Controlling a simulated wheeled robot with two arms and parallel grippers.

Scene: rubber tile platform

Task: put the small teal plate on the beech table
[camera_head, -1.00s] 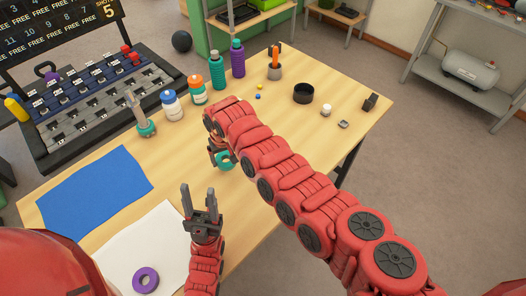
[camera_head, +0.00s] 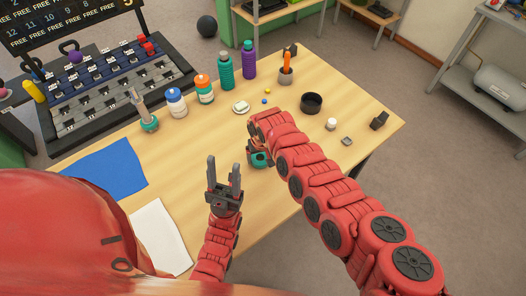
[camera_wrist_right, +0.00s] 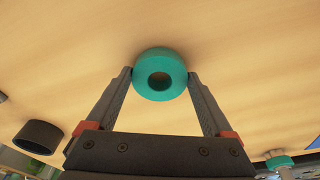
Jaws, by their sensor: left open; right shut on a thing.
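The small teal plate (camera_head: 261,159) is a thick ring with a hole in the middle. My right gripper (camera_head: 257,150) is shut on it, partly hidden by its own arm in the head view. In the right wrist view the plate (camera_wrist_right: 160,61) sits between the two fingertips, with beech wood behind it. I cannot tell whether it touches the wood. The beech table (camera_head: 185,150) lies below both grippers. My left gripper (camera_head: 223,164) is open and empty, fingers pointing up in the picture, left of the plate.
Several bottles, among them a teal bottle (camera_head: 226,70), stand at the back. A small white item (camera_head: 241,107), a black ring (camera_head: 311,103) and a grey stand with a teal collar (camera_head: 147,120) are on the table. A blue mat (camera_head: 108,170) and a white sheet (camera_head: 160,235) lie left.

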